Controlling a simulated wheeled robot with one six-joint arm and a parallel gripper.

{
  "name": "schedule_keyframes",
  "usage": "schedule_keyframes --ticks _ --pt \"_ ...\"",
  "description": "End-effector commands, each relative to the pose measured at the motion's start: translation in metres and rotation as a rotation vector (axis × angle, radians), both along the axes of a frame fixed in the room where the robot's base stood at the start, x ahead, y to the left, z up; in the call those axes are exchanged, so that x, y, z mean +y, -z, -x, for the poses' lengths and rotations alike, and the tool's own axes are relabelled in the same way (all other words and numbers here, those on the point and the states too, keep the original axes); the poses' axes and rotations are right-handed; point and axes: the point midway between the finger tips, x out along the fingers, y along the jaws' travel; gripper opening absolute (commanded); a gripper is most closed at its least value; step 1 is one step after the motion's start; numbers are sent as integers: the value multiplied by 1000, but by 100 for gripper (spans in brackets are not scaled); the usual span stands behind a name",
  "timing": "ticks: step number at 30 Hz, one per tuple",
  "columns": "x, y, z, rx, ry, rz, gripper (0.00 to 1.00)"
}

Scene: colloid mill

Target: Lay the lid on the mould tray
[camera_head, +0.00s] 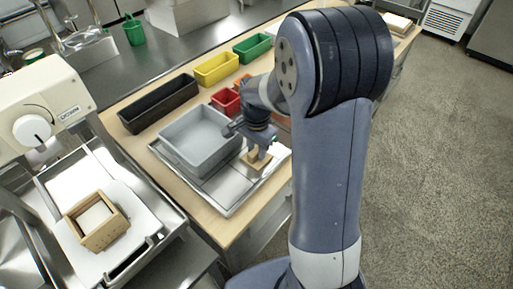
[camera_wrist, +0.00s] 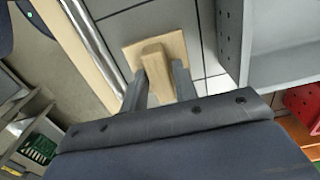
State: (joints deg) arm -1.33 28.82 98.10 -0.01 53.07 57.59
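The lid (camera_head: 256,160) is a small pale wooden plate with a block handle. It lies on the metal tray beside the grey bin. It also shows in the wrist view (camera_wrist: 178,44). My gripper (camera_head: 260,150) is down at the lid. In the wrist view my gripper's fingers (camera_wrist: 158,72) stand on either side of the handle. They are very close to it, and I cannot tell whether they press on it. The mould tray appears to be the square wooden box (camera_head: 103,236) with white contents, uncovered on the white surface at the left.
The grey bin (camera_head: 203,138) stands right beside the lid on the metal tray (camera_head: 231,199). Black (camera_head: 158,103), yellow (camera_head: 216,68), green (camera_head: 252,47) and red (camera_head: 226,101) bins stand behind. A white machine (camera_head: 40,108) with a knob rises behind the wooden box.

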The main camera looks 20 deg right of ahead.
Motion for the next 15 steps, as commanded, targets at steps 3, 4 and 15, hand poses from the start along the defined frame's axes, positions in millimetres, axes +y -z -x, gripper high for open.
schedule_keyframes --ticks 3,4,15 --pt "0 0 0 0 0 0 38" --pt "0 0 0 0 0 0 40" --pt "0 -9 -1 -4 0 0 41"
